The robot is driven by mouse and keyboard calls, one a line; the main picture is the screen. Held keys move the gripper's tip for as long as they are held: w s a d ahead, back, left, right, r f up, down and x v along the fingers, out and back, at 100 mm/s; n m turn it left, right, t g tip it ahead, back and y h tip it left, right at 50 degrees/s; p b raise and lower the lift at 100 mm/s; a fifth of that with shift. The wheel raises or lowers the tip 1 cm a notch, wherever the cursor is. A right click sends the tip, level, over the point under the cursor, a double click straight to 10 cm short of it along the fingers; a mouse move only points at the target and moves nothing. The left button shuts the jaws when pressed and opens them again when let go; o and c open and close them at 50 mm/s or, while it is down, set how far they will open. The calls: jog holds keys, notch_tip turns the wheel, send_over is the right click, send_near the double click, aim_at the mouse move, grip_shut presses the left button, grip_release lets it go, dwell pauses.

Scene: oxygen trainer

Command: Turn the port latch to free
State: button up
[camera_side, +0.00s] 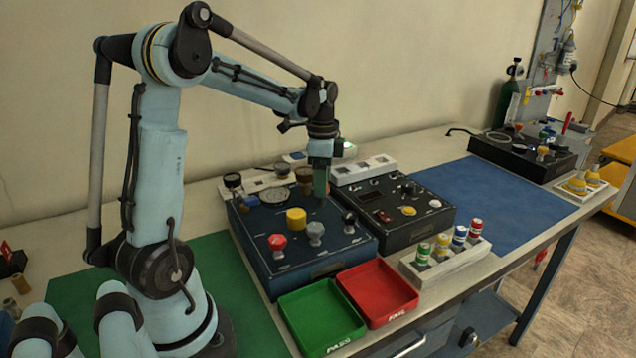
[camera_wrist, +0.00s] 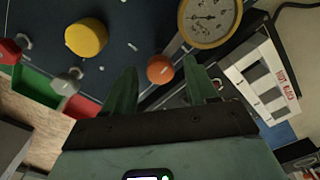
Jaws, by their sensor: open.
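My gripper (camera_side: 320,192) is over the back right part of the dark blue panel box (camera_side: 262,262). In the wrist view its two green fingers (camera_wrist: 158,68) are spread apart, with nothing held between them. An orange round knob (camera_wrist: 160,69) shows in the gap between the fingertips; I cannot tell if they touch it. A yellow knob (camera_side: 296,218), a red knob (camera_side: 277,242) and a grey knob (camera_side: 315,231) stand on the panel. I cannot tell for sure which part is the port latch; my gripper hides some of the panel in the side view.
A black panel box (camera_side: 432,232) stands just right of the blue one. A green tray (camera_side: 322,318) and a red tray (camera_side: 380,290) lie in front. A white rack (camera_side: 450,262) holds several coloured-top bottles. A round gauge (camera_wrist: 209,18) is beyond the right finger. The blue mat (camera_side: 500,195) is mostly clear.

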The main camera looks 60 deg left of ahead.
jog(key=shift+f, duration=0.15)
jog(key=c, duration=1.1)
jog(key=shift+o, duration=0.2)
